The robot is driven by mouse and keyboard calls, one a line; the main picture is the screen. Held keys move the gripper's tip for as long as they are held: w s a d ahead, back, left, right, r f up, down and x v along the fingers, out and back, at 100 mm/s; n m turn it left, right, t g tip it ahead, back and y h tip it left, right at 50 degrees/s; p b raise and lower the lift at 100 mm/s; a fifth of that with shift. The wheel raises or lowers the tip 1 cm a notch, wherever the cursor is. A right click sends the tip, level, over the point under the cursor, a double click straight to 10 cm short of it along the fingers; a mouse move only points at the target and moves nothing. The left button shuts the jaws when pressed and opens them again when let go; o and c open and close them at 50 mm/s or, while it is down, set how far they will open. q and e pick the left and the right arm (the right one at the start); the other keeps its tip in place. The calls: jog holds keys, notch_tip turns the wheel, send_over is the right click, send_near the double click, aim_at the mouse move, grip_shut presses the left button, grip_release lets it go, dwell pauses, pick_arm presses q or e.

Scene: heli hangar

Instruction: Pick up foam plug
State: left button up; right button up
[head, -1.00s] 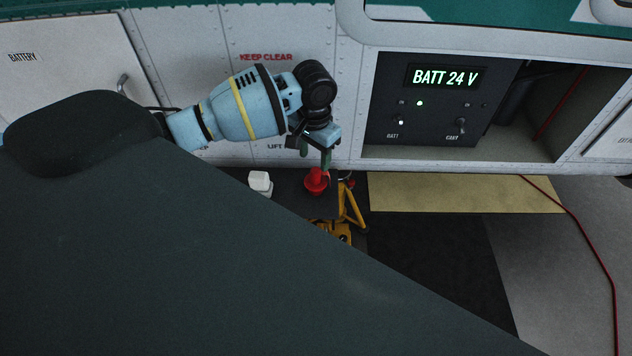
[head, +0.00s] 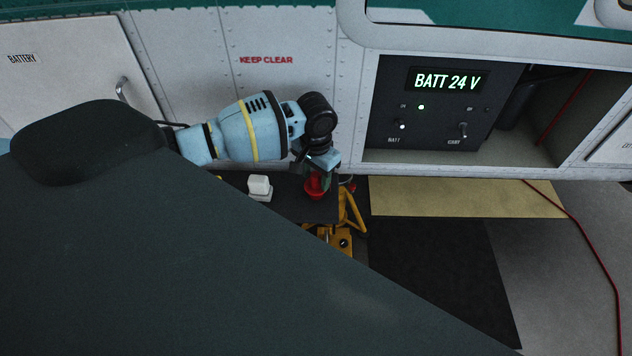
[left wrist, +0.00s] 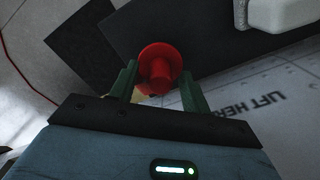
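The foam plug looks to be the red flanged piece (head: 314,187) standing on a dark tabletop (head: 290,205) under the helicopter's side. My left gripper (head: 319,176) is over it, pointing down, its fingers partly covering it. In the left wrist view the red plug (left wrist: 160,66) shows its round flange and a narrower stem towards the camera. The two green fingers of my left gripper (left wrist: 160,85) stand on either side of it, with a visible gap to the stem, so they look open. My right gripper is not in view.
A white block (head: 259,187) sits on the same surface, left of the plug. A yellow frame (head: 350,212) stands just right of it. The panel reading BATT 24 V (head: 440,105) is in the open bay to the right. A red cable (head: 590,240) runs along the floor.

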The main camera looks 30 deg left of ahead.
pick_arm(q)
grip_shut()
jog(key=shift+r, duration=0.8)
jog(key=shift+d+r, duration=0.25)
jog(key=shift+r, duration=0.85)
jog(key=s+d+r, duration=0.1)
jog(key=s+d, duration=0.3)
jog(key=d, duration=1.1)
